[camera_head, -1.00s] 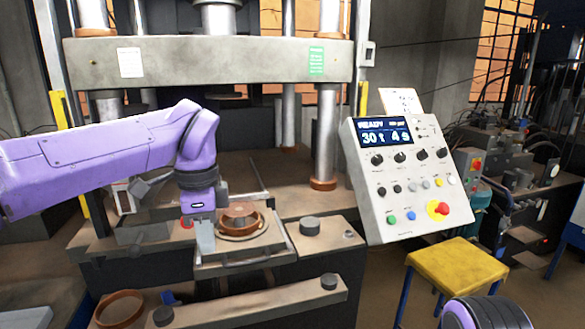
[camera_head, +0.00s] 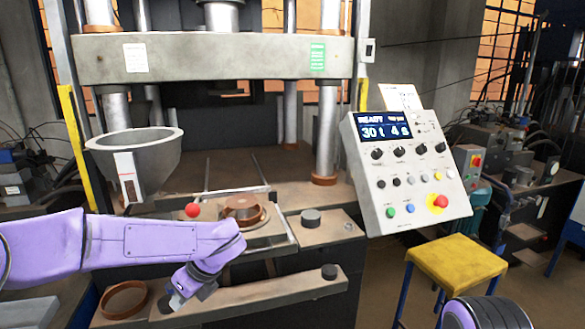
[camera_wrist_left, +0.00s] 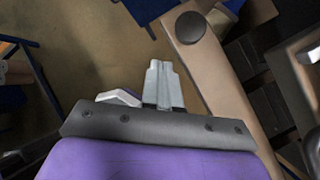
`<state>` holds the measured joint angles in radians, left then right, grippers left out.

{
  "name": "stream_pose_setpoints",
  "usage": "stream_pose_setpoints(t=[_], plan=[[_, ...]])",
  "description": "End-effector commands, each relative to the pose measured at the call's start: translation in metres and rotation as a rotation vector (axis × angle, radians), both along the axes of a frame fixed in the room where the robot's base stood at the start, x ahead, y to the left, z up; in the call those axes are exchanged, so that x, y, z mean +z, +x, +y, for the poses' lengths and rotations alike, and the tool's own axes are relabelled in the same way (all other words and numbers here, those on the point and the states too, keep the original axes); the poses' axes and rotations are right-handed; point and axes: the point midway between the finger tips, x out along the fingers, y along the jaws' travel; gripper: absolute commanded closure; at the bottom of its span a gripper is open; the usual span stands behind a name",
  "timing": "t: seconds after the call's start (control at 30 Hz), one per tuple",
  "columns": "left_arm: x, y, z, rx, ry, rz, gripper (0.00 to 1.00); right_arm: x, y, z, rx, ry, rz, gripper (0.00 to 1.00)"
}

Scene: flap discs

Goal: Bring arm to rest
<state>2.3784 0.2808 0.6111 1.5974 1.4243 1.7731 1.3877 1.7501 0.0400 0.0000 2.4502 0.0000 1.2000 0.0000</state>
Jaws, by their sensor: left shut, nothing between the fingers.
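My left arm comes in from the left in the head view, low in front of the press. Its left gripper (camera_head: 177,299) is shut and empty, pointing down beside the front bar (camera_head: 260,302). In the left wrist view the closed fingers (camera_wrist_left: 163,85) show side by side with nothing between them, apart from the bar (camera_wrist_left: 225,85) to their right. A purple rounded part of my own body shows at the bottom right of the head view. My right gripper does not show.
A press with a sliding tray (camera_head: 285,246) holds a brown ring mould (camera_head: 243,208). A grey hopper (camera_head: 135,155) and a red knob (camera_head: 192,210) stand left of it. A brown ring (camera_head: 124,300) lies at front left. A control panel (camera_head: 405,180) and yellow stool (camera_head: 456,262) are to the right.

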Motion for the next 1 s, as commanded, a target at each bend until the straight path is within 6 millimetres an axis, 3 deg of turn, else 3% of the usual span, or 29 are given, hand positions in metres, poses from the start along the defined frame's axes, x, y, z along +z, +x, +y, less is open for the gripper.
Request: stream_pose_setpoints(t=[0.03, 0.17, 0.2, 0.27, 0.3, 0.4, 0.53, 0.57, 0.63, 0.73, 1.0], plan=[[-0.034, -0.005, 0.012, -0.132, 0.09, 0.08, 1.0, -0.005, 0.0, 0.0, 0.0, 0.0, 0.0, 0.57], [-0.131, -0.027, 0.051, -0.689, 0.381, 0.423, 1.0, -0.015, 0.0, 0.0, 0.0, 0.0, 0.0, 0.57], [-0.164, -0.04, 0.06, -0.902, 0.465, 0.568, 1.0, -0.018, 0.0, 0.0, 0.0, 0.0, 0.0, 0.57], [-0.21, -0.065, 0.069, -1.231, 0.569, 0.791, 1.0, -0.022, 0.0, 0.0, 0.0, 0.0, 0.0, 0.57], [-0.239, -0.086, 0.072, -1.456, 0.623, 0.942, 1.0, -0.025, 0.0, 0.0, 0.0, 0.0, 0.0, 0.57], [-0.301, -0.151, 0.074, -2.005, 0.699, 1.273, 1.0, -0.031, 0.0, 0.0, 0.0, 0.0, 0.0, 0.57], [-0.346, -0.241, 0.07, -2.61, 0.706, 1.529, 1.0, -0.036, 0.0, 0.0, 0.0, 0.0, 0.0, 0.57], [-0.35, -0.258, 0.069, 2.6, -0.67, -1.493, 1.0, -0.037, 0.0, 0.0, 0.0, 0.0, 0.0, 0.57], [-0.358, -0.29, 0.067, 2.475, -0.583, -1.354, 1.0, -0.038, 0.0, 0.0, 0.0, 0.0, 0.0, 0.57], [-0.36, -0.316, 0.065, 2.379, -0.522, -1.243, 1.0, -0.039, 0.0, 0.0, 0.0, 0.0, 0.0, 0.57], [-0.36, -0.321, 0.064, 2.357, -0.513, -1.214, 1.0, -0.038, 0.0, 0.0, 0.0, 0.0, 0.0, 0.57]])
